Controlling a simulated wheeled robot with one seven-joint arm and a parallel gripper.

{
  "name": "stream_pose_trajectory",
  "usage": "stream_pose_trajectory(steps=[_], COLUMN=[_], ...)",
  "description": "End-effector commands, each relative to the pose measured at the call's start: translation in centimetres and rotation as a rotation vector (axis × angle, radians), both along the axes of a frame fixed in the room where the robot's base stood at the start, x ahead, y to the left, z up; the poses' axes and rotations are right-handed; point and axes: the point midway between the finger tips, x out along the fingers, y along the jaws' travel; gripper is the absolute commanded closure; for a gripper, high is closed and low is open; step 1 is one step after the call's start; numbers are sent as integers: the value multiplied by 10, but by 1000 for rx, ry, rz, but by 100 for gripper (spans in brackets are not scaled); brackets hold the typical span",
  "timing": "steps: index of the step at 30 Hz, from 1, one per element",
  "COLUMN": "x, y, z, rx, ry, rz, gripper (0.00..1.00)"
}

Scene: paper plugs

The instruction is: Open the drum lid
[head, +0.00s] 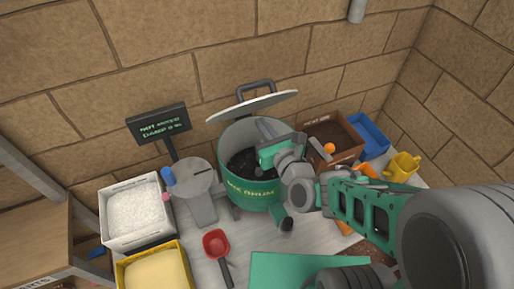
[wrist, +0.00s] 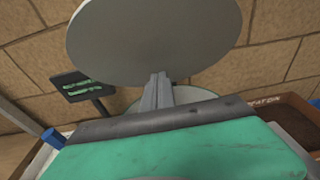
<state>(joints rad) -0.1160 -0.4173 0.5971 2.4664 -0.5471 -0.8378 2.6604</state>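The green drum (head: 262,192), with a mixing label on its front, stands against the back wall. Its pale grey lid (head: 250,106) is raised and tilted up at the back, with a dark handle on top. The lid's flat face fills the upper part of the wrist view (wrist: 150,35). Dark stuff shows inside the drum. My gripper (head: 264,128) is over the drum's mouth, below the lid. Its grey fingers (wrist: 158,80) look together, with nothing visible between them. Their tips overlap the lid's lower edge in the wrist view; I cannot tell if they touch.
A sign (head: 159,124) reads not mixed. A grey round-topped device (head: 195,178) stands left of the drum. White (head: 108,221) and yellow (head: 125,270) tubs, a red scoop (head: 216,244), a brown bin (head: 350,153), a blue bin (head: 370,140) and a yellow cup (head: 402,168) crowd around.

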Motion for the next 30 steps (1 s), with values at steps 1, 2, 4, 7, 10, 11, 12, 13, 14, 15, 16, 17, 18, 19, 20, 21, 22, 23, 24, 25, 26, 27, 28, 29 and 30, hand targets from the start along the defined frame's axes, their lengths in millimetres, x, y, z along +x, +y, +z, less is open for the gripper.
stream_pose_trajectory(steps=[1, 2, 4, 7, 10, 11, 12, 13, 14, 15, 16, 17, 18, 19, 20, 21, 22, 23, 24, 25, 26, 27, 28, 29, 30], x=[0, 0, 0, 0, 2, 4, 6, 8, 10, 13, 14, 17, 19, 21, 22, 25, 27, 29, 32, 34, 35, 38, 39, 41, 44], y=[0, 0, 0, 0, 1, 2, 3, 5, 6, 7, 8, 9, 10, 11, 12, 14, 14, 15, 16, 17, 18, 20, 21, 22, 23], z=[0, 0, 0, 0, 1, 2, 2, 2, 2, 2, 2, 2, 2, 2, 2, 2, 2, 2, 2, 2, 2, 2, 2, 2, 1], rx=[0, 0, 0, 0, 1, 1, 1, 2, 2, 0, 0, 1, 1, 1, -1, -1, -1, -1, 0, 1, 1, 0, -1, -1, -1], ry=[0, 0, 0, 0, 1, 1, 1, 2, 2, 2, 3, 1, 1, 1, 2, 2, 2, 2, 2, 1, 1, 2, 2, 2, 3], rz=[0, 0, 0, 0, 1, 1, 1, 2, 2, 1, 1, 1, 1, 2, 2, 2, 1, 1, 0, 1, 1, 2, 2, 2, 1], gripper=[100, 100, 100, 100, 100, 100, 100, 100, 100, 100, 100, 100, 100, 100, 100, 100, 100, 100, 100, 100, 100, 100, 100, 100, 100])
